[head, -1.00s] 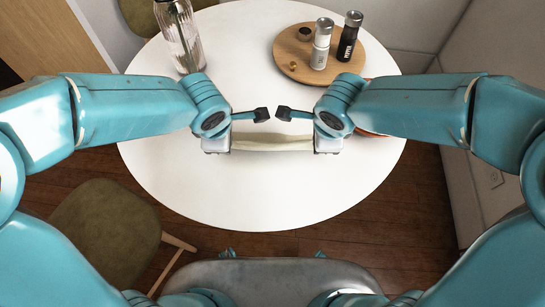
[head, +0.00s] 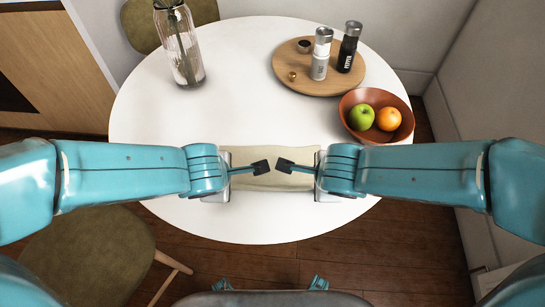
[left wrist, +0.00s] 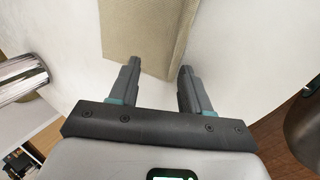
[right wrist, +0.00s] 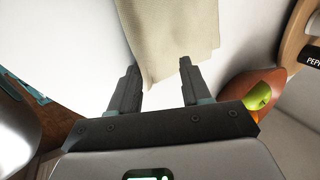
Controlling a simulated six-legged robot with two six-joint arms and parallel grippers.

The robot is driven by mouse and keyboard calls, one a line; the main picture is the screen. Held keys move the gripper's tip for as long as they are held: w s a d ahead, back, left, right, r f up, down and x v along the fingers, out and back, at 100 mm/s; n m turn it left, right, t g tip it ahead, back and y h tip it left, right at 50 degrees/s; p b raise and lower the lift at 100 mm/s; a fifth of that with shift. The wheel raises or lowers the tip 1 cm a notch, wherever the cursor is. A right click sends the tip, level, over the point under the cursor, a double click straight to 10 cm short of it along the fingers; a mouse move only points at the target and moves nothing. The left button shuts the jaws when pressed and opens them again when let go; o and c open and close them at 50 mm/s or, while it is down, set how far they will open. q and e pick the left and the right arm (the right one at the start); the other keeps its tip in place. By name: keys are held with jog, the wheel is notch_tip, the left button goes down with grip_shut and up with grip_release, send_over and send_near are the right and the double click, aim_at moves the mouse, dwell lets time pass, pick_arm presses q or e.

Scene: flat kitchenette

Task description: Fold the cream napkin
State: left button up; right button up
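The cream napkin (head: 270,181) lies on the round white table between my two grippers, partly hidden by my wrist parts. It is a wide, short strip in the head view. My left gripper (left wrist: 159,66) is open, with the napkin's near end (left wrist: 140,35) in front of and partly between its fingers. My right gripper (right wrist: 159,64) is open in the same way at the napkin's other end (right wrist: 168,40).
A brown bowl (head: 352,103) with a green apple (head: 361,117) and an orange (head: 388,119) stands at the right. A round wooden board (head: 310,86) carries two shakers and small items. A glass vase (head: 180,55) stands at the back left. The table's front (head: 265,225) is clear.

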jog(key=shift+r, duration=0.1)
pick_arm(q)
jog(key=shift+s+r, duration=0.1)
jog(key=shift+r, duration=0.3)
pick_arm(e)
jog(key=shift+s+r, duration=0.1)
jog(key=shift+r, duration=0.25)
pick_arm(q)
jog(key=s+v, duration=0.1)
jog(key=v, duration=0.8)
jog(key=shift+s, duration=0.45)
pick_arm(e)
jog(key=s+v, duration=0.1)
jog(key=v, duration=0.8)
jog(key=shift+s, duration=0.45)
